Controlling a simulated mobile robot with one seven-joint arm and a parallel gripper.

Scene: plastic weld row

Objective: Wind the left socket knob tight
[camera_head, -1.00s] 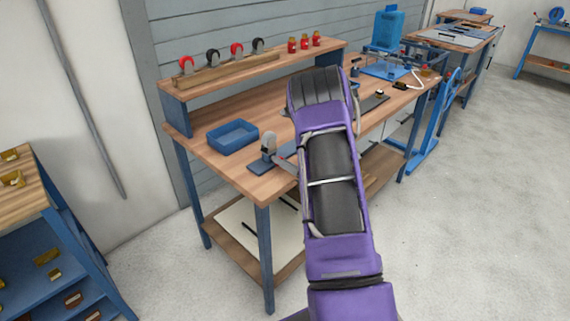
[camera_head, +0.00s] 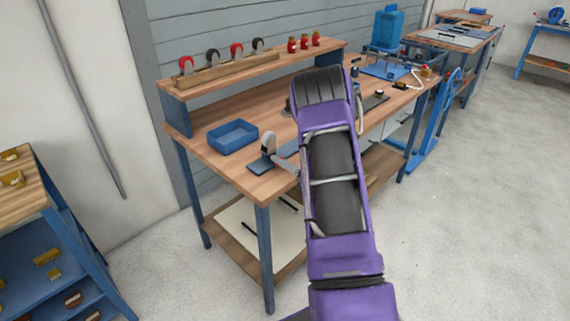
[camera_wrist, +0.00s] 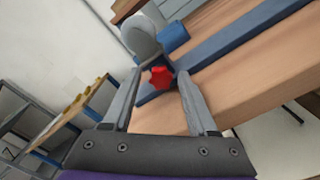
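A red star-shaped knob (camera_wrist: 160,77) is on the near side of a socket fixture with a grey upright rounded plate (camera_wrist: 140,36) and a blue cylindrical part (camera_wrist: 174,37). In the head view this grey upright plate (camera_head: 268,144) stands on a blue base at the left front of the workbench (camera_head: 225,160). My gripper (camera_wrist: 160,72) is open, its fingers on either side of the knob, with visible gaps. I cannot tell whether the knob lies between the fingertips or just beyond them. In the head view my arm hides most of the gripper and part of the fixture.
A blue bar (camera_wrist: 245,35) runs along the bench from the fixture. A blue tray (camera_head: 232,136) sits behind it. A raised shelf (camera_head: 200,84) holds a wooden rack and several red bottles. A blue-framed shelf unit (camera_head: 50,235) stands at left.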

